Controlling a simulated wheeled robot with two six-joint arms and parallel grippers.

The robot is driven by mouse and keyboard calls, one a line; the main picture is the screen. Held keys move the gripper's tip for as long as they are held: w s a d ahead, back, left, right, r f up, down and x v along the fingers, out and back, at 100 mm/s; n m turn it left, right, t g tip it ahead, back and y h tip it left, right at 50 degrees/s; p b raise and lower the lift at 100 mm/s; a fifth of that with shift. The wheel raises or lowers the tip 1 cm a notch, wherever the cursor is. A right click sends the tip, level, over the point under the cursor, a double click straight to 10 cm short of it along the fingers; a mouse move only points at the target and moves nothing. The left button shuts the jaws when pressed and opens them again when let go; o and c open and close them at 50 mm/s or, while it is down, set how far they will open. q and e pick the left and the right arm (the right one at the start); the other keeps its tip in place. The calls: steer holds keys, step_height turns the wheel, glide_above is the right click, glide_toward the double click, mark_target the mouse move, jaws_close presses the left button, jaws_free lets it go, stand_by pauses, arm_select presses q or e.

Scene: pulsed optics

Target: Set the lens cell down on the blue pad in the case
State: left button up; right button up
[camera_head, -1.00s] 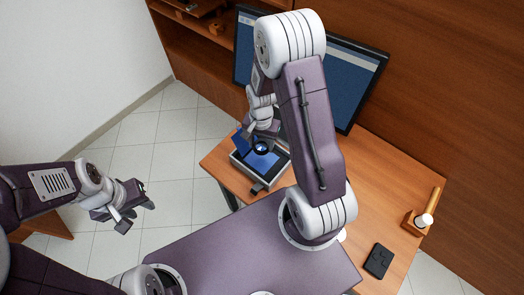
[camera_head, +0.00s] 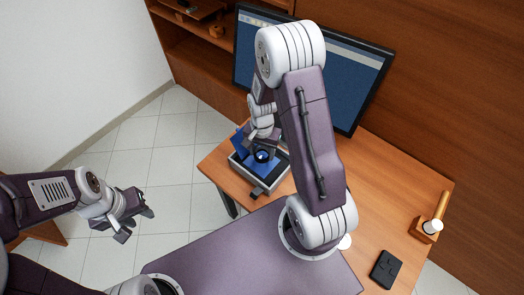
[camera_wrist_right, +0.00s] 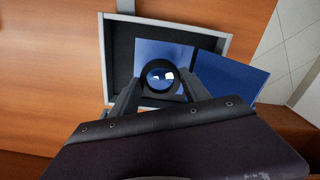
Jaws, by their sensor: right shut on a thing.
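The lens cell (camera_wrist_right: 160,76), a dark ring around shiny glass, is held between the fingertips of my right gripper (camera_wrist_right: 162,88). It also shows in the head view (camera_head: 262,156). It is over the blue pad (camera_wrist_right: 148,50) inside the open grey-rimmed case (camera_wrist_right: 103,60); whether it touches the pad I cannot tell. The case stands near the table's left end in the head view (camera_head: 241,178). My left gripper (camera_head: 136,224) is open and empty, out over the floor, far from the case.
A second blue panel (camera_wrist_right: 230,76) sticks out over one side of the case, close to a right finger. A monitor (camera_head: 350,85) stands behind. A black box (camera_head: 385,269) and a wooden holder with a white cylinder (camera_head: 430,227) are at the table's right.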

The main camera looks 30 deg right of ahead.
mark_target(262, 154)
steer(key=shift+f+b, duration=1.15)
steer(key=shift+f, duration=0.6)
steer(key=shift+f, duration=0.35)
steer(key=o, duration=1.5)
step_height(262, 154, up, 9)
steer(key=shift+r+p, duration=0.1)
steer(key=shift+p, duration=0.55)
